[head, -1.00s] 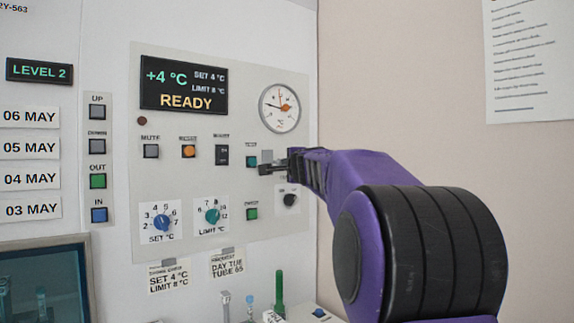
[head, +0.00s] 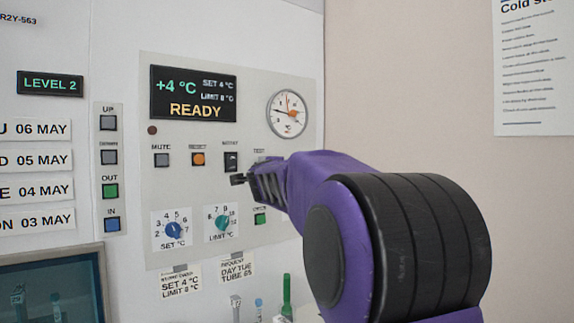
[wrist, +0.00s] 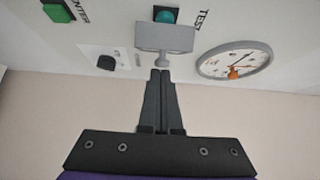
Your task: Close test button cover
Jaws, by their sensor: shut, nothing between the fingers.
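The test button is a teal round button (wrist: 165,16) beside the TEST label in the wrist view. Its cover is a grey plate (wrist: 164,38) with a small knob on its near edge. The cover stands out from the panel, and the button shows past its far edge. My gripper (wrist: 161,71) is shut and empty, its fingertips at the cover's knob; I cannot tell whether they touch it. In the head view my gripper (head: 240,179) is in front of the panel below the TEST label (head: 259,151), and it hides the button and cover.
The white control panel (head: 200,138) carries a READY display (head: 193,93), a round gauge (head: 288,114), an orange reset button (head: 198,159) and two dials. A green button (head: 260,219) is below my gripper. Tubes (head: 287,292) stand at the bottom.

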